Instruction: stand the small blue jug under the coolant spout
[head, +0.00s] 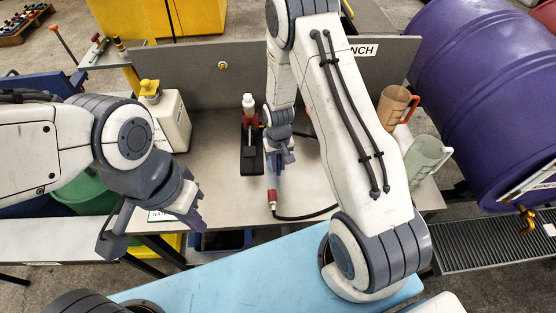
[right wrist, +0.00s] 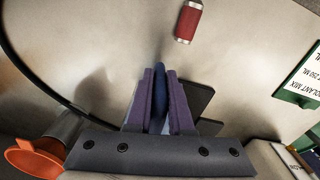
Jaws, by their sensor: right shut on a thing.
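My right gripper (head: 279,163) is over the workbench, right of the black stand; it also shows in the right wrist view (right wrist: 160,85). Its purple fingers are shut on a dark blue piece, seen almost edge-on, with lighter blue beside it. This appears to be the small blue jug (right wrist: 160,92), mostly hidden by the fingers and palm; whether it touches the bench cannot be told. A black stand (head: 249,155) with a red-and-white upright part (head: 249,108) is on the bench; no coolant spout can be clearly made out. My left gripper (head: 150,228) is open and empty at the bench's front left.
A brown jug with orange handle (head: 393,104) and a pale green jug (head: 424,155) stand right. A white yellow-capped canister (head: 172,122) stands left.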

